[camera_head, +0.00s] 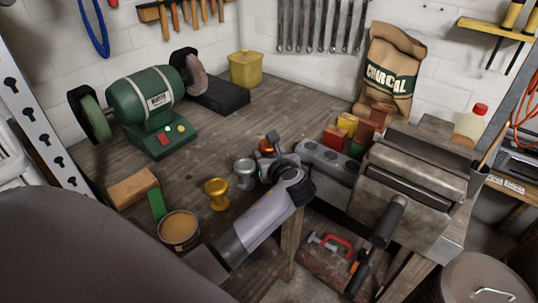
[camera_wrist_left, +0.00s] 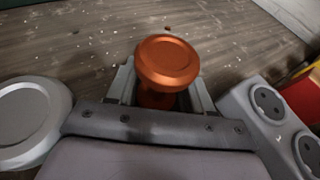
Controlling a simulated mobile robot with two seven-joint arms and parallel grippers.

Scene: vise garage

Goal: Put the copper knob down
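The copper knob (camera_head: 266,147) is on the far side of my left gripper (camera_head: 273,146) in the head view, and the gripper partly hides it. In the left wrist view the copper knob (camera_wrist_left: 167,62) has a round cap above the two fingers (camera_wrist_left: 161,92), and its lower part fills the space between them. The left gripper appears shut on it. The knob looks upright; its foot is hidden, so I cannot tell whether it touches the bench. My right gripper is not in view.
A silver knob (camera_head: 245,173) and a gold knob (camera_head: 217,193) stand left of the gripper. A grey socket block (camera_head: 325,160) is close on the right, before the vise (camera_head: 412,185). A round tin (camera_head: 179,230) stands at front. Bare bench (camera_head: 290,105) lies behind.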

